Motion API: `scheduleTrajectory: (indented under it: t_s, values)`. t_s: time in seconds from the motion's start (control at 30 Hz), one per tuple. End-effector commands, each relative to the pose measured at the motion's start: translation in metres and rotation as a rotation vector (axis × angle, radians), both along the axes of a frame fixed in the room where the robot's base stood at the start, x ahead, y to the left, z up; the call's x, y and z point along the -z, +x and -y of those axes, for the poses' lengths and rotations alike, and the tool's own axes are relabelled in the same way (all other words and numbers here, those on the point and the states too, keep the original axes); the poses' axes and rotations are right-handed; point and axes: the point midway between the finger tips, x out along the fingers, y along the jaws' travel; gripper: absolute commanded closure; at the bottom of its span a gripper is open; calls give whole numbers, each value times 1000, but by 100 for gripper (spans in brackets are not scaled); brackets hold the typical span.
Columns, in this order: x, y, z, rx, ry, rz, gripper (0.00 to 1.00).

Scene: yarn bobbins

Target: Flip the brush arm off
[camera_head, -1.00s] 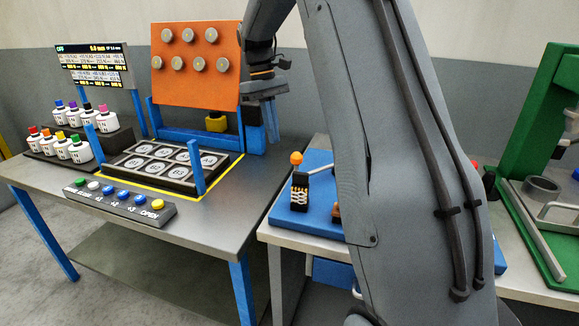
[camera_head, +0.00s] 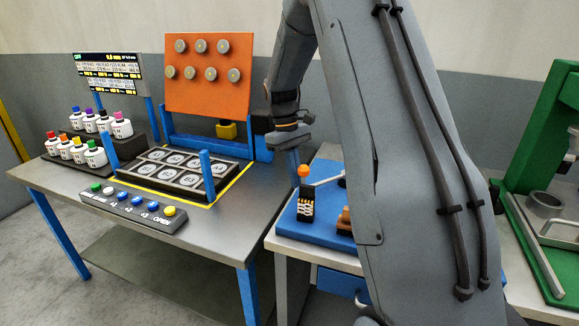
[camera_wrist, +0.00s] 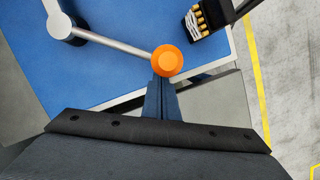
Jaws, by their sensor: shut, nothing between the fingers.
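The brush arm (camera_wrist: 118,43) is a thin metal rod in the wrist view. It runs from a round grey pivot (camera_wrist: 60,26) at upper left to an orange knob (camera_wrist: 168,60) near the middle. The knob also shows in the head view (camera_head: 303,170), above the blue board. My gripper (camera_wrist: 161,88) is shut and empty, its fingertips right beside the knob. I cannot tell whether they touch it. In the head view my gripper (camera_head: 294,160) points down just left of the knob, and my arm hides part of the board.
A black holder with yellow-tipped pieces (camera_wrist: 205,18) stands on the blue board (camera_wrist: 100,75). The left table holds a button strip (camera_head: 135,209), bobbin tray (camera_head: 180,174), capped bottles (camera_head: 85,150) and orange peg panel (camera_head: 210,95). A green frame (camera_head: 550,130) stands at right.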

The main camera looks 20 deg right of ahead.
Motion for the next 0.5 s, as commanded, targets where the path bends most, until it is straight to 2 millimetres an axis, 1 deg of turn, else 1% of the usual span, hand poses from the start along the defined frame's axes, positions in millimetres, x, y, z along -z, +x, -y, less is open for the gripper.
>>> scheduleTrajectory:
  t_s: [0.13, 0.5]
  values:
    - [-1, -7, 2, 0, 0, 0, 100]
    - [-1, -8, 2, -5, 0, 0, 100]
